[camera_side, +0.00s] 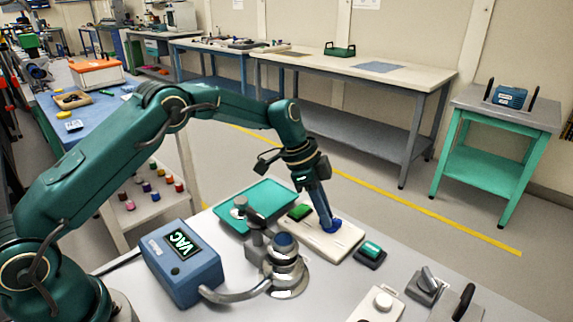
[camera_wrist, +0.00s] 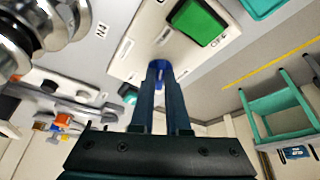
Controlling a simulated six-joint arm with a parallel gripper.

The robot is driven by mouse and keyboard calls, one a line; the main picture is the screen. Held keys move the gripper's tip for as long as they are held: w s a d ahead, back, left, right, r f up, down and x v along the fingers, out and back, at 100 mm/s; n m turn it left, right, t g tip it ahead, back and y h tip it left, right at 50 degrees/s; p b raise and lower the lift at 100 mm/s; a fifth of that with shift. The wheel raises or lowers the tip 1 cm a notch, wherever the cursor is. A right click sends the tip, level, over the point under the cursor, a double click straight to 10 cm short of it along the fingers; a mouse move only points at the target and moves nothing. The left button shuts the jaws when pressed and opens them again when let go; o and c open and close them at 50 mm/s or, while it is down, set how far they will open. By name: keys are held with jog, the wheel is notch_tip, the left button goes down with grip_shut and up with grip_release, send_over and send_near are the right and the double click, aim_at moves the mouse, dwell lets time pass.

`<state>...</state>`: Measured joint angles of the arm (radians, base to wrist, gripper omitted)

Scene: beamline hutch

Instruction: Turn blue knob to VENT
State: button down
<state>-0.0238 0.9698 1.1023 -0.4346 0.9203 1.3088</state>
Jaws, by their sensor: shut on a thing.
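The panel has small dark markings near the knob. I cannot read VENT or tell which way the knob points.
A metal flange assembly (camera_side: 289,275) stands close left of the panel, with a blue VAC box (camera_side: 182,270) beyond it. A teal tray (camera_side: 262,203) lies behind. A small dark unit with a green top (camera_side: 370,253) is just right of the panel. Lever and button boxes stand nearer the front right.

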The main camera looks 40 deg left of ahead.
jog(key=shift+n, duration=0.3)
jog(key=n, duration=0.1)
jog(key=n+t, duration=0.1)
jog(key=n, duration=0.1)
jog(key=n+y, duration=0.1)
jog(key=shift+s+d+n+t, duration=0.2)
jog(key=shift+d+n+t, duration=0.05)
jog(key=shift+n+t, duration=0.05)
jog(key=n, duration=0.1)
jog(key=n+y, duration=0.1)
jog(key=n, duration=0.1)
jog(key=n+y, duration=0.1)
jog(key=n, duration=0.1)
jog(key=shift+s+d+t, duration=0.1)
jog(key=shift+d+t, duration=0.25)
jog(key=shift+t, duration=0.05)
jog(key=n, duration=0.2)
jog(key=n+y, duration=0.1)
jog(key=n, duration=0.1)
jog(key=n+y, duration=0.1)
jog(key=shift+d+n, duration=0.3)
jog(key=shift+n, duration=0.1)
jog(key=shift+w+d+n+g+y, duration=0.1)
jog(key=shift+n+g+y, duration=0.3)
jog(key=shift+n, duration=0.75)
jog(key=shift+w+d+n+g+y, duration=0.1)
jog(key=shift+n+g+y, duration=0.1)
jog(key=shift+n+y, duration=0.7)
jog(key=shift+n, duration=0.55)
